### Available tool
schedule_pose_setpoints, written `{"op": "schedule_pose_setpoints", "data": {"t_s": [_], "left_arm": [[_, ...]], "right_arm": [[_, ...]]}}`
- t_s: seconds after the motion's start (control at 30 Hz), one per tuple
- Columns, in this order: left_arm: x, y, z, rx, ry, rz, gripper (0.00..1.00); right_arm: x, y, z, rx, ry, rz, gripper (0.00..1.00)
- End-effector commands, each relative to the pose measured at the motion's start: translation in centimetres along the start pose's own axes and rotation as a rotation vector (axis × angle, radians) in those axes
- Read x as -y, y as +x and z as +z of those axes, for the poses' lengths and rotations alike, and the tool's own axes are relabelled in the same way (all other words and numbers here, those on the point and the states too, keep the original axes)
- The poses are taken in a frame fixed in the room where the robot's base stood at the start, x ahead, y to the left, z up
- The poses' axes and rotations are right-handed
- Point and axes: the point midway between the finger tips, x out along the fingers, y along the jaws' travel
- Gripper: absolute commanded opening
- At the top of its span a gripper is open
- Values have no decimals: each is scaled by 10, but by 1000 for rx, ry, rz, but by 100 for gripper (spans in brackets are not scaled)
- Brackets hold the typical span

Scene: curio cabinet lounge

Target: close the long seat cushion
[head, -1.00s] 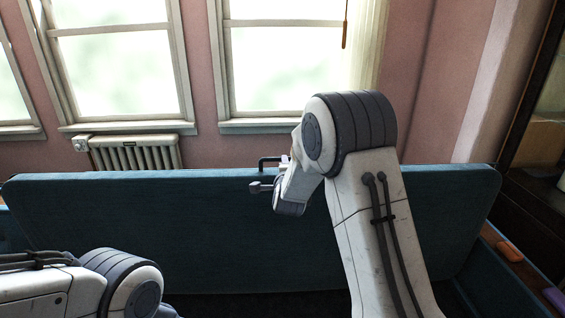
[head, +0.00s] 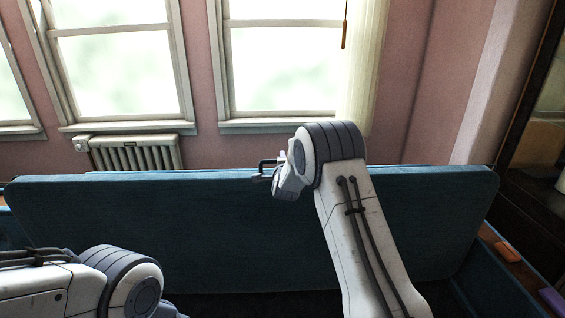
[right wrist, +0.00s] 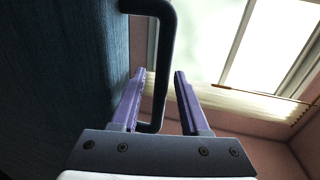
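The long seat cushion (head: 200,235) is a wide blue panel, raised on edge across the head view, its face toward me. A dark bar handle (head: 266,164) stands at the middle of its top edge. It shows large in the right wrist view (right wrist: 166,60). My right gripper (right wrist: 158,97) is at the handle, its two purple fingers apart with the bar between them. I see no clear grip on it. In the head view the right gripper (head: 268,177) is small and partly hidden by my wrist. My left arm shows at lower left; its gripper is out of frame.
Below the cushion is a dark opening with a blue side wall (head: 495,290) at right. An orange item (head: 508,252) and a purple item (head: 552,298) lie on the wooden ledge at right. A radiator (head: 135,154) and windows are behind; a dark cabinet (head: 535,150) stands at right.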

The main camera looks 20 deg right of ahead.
Motion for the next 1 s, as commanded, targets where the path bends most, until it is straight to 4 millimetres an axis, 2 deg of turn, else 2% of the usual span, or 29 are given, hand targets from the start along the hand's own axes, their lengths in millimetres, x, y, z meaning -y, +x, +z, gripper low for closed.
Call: {"op": "schedule_pose_setpoints", "data": {"t_s": [0.03,0.1,1.0], "left_arm": [[0,0,0,0,0,0,0],[0,0,0,0,0,0,0],[0,0,0,0,0,0,0]], "right_arm": [[0,0,0,0,0,0,23],[0,0,0,0,0,0,0],[0,0,1,1,0,1,0]]}}
